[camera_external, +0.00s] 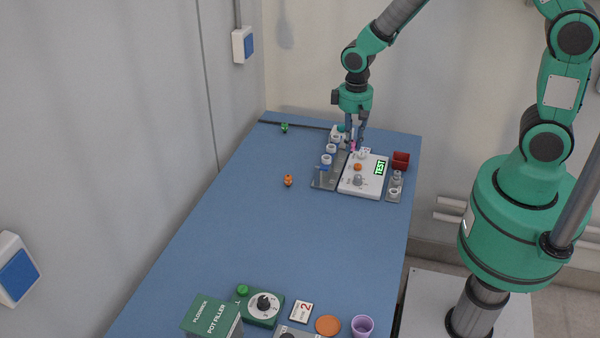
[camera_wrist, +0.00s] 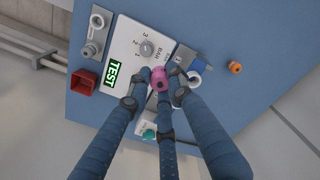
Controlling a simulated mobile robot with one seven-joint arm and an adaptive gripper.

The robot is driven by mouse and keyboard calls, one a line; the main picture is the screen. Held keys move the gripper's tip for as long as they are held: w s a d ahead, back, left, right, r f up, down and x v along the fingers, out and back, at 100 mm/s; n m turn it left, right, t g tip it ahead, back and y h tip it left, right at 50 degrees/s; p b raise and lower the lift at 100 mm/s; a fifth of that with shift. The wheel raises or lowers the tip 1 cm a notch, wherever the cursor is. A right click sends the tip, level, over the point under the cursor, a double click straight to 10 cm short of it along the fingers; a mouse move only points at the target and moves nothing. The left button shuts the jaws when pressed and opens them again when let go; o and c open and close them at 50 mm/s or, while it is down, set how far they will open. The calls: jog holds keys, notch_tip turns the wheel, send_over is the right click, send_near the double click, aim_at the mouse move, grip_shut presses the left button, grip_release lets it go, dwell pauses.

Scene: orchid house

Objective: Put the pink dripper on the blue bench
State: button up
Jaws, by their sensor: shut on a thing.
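The pink dripper (camera_external: 352,146) is small and shows between my fingertips. In the wrist view the pink dripper (camera_wrist: 159,80) has its rounded top between blue-grey fingers. My gripper (camera_external: 355,140) is shut on it at the far end of the bench, at the back edge of the white TEST unit. It also shows in the wrist view (camera_wrist: 160,88). I cannot tell whether the dripper touches the unit. The blue bench (camera_external: 250,240) is a long flat top running toward the camera.
The white TEST unit (camera_external: 350,187) stands beside a grey plate with white-topped fittings (camera_external: 326,160). A red box (camera_external: 401,160) is to its right. An orange dripper (camera_external: 288,181) and a green one (camera_external: 284,127) stand on the bench. The bench middle is clear; a green box (camera_external: 212,318) stands near.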

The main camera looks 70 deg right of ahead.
jog(key=w+a+n+p, duration=0.1)
jog(key=w+a+n, duration=0.1)
jog(key=w+a, duration=1)
jog(key=w+a+n+p, duration=0.1)
jog(key=w+a+n, duration=0.1)
jog(key=w+a, duration=0.95)
jog(key=a+f+n, duration=0.2)
jog(key=a, duration=1.5)
jog(key=a+f+n+p, duration=0.1)
jog(key=a+f, duration=0.2)
jog(key=a, duration=1.5)
jog(key=shift+n, duration=0.4)
jog(key=shift+d+f, duration=0.1)
jog(key=shift+f, duration=3)
jog(key=shift+f, duration=1.9)
